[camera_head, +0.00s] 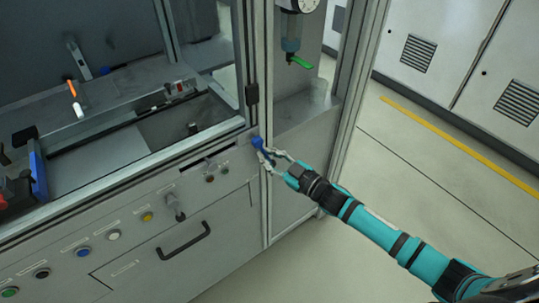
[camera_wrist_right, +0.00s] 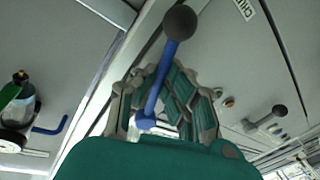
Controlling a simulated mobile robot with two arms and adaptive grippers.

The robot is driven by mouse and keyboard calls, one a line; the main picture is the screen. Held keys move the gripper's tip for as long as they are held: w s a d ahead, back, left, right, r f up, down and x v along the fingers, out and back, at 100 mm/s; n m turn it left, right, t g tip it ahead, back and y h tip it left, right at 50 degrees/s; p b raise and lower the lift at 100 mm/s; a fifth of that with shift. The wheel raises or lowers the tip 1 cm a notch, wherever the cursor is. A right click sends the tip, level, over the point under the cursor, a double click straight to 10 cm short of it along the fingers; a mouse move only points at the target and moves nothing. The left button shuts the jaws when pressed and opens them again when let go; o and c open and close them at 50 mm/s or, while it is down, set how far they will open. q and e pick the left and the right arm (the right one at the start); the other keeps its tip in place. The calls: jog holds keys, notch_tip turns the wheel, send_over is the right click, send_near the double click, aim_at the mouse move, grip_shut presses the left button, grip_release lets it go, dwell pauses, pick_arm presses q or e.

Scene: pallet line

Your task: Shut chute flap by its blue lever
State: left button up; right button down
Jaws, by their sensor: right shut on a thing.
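The blue lever (camera_head: 258,142) stands out from the front of the grey machine, near its corner post. My right gripper (camera_head: 268,160) has its fingers around the lever and is shut on it. In the right wrist view, the lever's blue rod (camera_wrist_right: 157,88) runs between the fingers (camera_wrist_right: 165,82), and its dark round knob (camera_wrist_right: 180,22) sticks out beyond them. A dark narrow slot (camera_head: 207,152) lies left of the lever on the panel. I cannot make out the flap itself clearly. My left gripper is not in view.
The machine front carries several coloured buttons (camera_head: 83,252), a grey knob lever (camera_head: 176,208) and a black drawer handle (camera_head: 184,241). A gauge unit with a green valve handle (camera_head: 301,62) hangs above right. Open floor (camera_head: 440,180) lies to the right.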

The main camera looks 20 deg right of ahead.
jog(key=a+m, duration=0.1)
jog(key=m, duration=0.2)
jog(key=s+a+m+t, duration=0.1)
jog(key=m, duration=0.1)
jog(key=shift+a+f+p, duration=0.25)
jog(key=shift+a+p, duration=0.1)
jog(key=shift+p, duration=0.05)
jog(key=shift+s+a+r+m+t+p, duration=0.2)
jog(key=shift+a+m, duration=0.45)
jog(key=shift+m, duration=0.6)
jog(key=shift+s+a+r+m+t+p, duration=0.1)
jog(key=shift+s+a+m+t+p, duration=0.15)
jog(key=shift+a+m, duration=0.7)
jog(key=shift+d+m, duration=0.3)
jog(key=shift+m, duration=0.1)
jog(key=c, duration=1.4)
grip_release()
jog(key=v, duration=1.2)
jog(key=shift+s+a+f, duration=0.1)
jog(key=shift+f, duration=0.05)
